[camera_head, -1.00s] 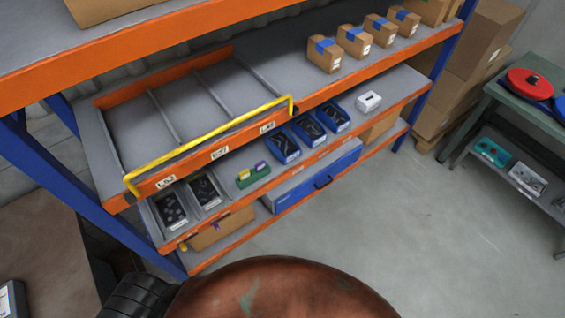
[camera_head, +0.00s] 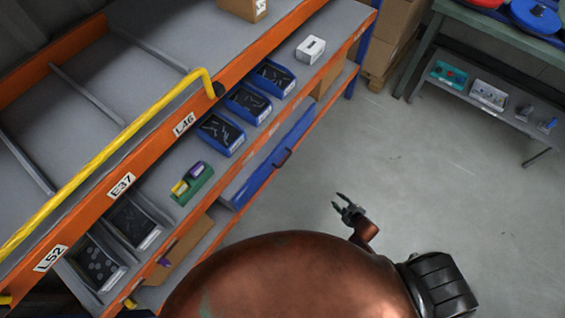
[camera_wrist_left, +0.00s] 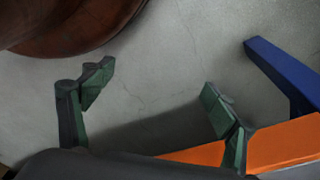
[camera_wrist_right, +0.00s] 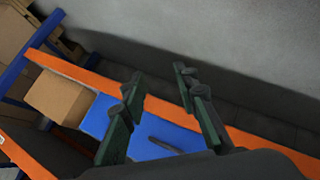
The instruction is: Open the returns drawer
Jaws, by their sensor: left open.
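A blue drawer (camera_head: 265,168) with a dark handle (camera_head: 282,157) sits on the lowest shelf of the orange and blue rack, and its front looks flush with the shelf edge. Any writing on it is unreadable now. In the right wrist view the blue drawer (camera_wrist_right: 160,131) and its dark handle (camera_wrist_right: 166,145) show beyond the fingers. My right gripper (camera_head: 342,203) is open and empty over the floor, to the right of the drawer and apart from it. My left gripper (camera_wrist_left: 155,88) is open and empty over the floor, with an orange rack beam nearby; it is outside the head view.
A yellow rail (camera_head: 110,148) runs along the upper shelf front. Several blue bins (camera_head: 221,133), a white box (camera_head: 311,49) and a green holder (camera_head: 193,184) stand on the middle shelf. A green bench (camera_head: 505,38) stands at the back right. The floor (camera_head: 400,170) between is clear.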

